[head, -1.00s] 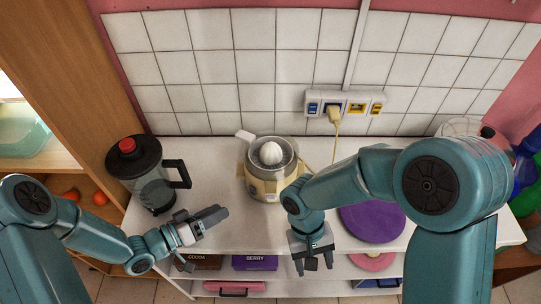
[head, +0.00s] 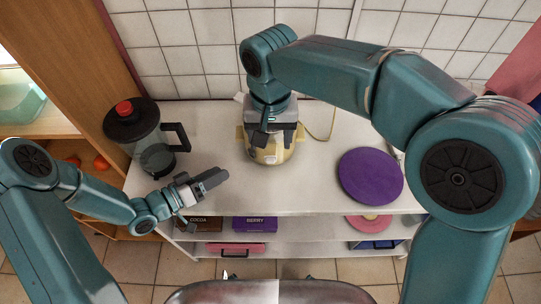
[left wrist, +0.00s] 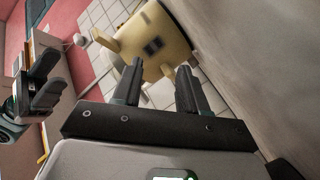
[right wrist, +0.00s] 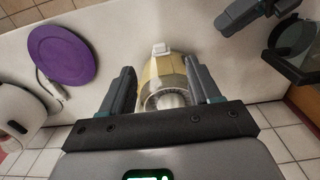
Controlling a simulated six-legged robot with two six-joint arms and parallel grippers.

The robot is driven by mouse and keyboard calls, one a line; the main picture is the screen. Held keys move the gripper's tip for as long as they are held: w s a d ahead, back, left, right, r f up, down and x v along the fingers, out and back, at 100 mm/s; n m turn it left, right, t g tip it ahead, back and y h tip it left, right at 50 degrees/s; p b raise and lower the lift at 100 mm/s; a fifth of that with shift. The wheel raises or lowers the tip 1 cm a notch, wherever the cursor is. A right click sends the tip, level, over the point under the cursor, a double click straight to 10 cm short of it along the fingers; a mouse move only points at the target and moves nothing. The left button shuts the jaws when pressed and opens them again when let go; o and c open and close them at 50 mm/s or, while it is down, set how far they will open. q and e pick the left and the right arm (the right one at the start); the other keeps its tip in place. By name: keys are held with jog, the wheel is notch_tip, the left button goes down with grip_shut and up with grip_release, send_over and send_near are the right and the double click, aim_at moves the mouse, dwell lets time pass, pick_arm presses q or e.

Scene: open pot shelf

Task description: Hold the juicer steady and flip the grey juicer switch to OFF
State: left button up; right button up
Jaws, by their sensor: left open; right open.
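The juicer (head: 268,155) is a pale yellow body standing on the white counter. In the head view my right gripper (head: 268,128) is above it and hides its top. In the right wrist view the juicer (right wrist: 169,72) lies between and beyond the open right fingers (right wrist: 160,88); contact cannot be told. My left gripper (head: 214,182) is open and empty, left of and nearer than the juicer. In the left wrist view its fingers (left wrist: 162,85) point toward the juicer (left wrist: 172,48), apart from it. Two small dark rectangles (left wrist: 152,46) show on its side; the switch position is unclear.
A blender jug (head: 155,155) with a black lid stands left of the juicer. A purple disc (head: 370,176) lies to the right. Boxes (head: 255,224) sit on the shelf below. A tiled wall (head: 190,60) is close behind. The counter between juicer and disc is clear.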

aim_at(271, 160)
notch_tip(271, 160, down, 10)
jog(key=shift+s+f, duration=0.1)
jog(key=shift+f, duration=0.15)
grip_shut()
dwell(1.4)
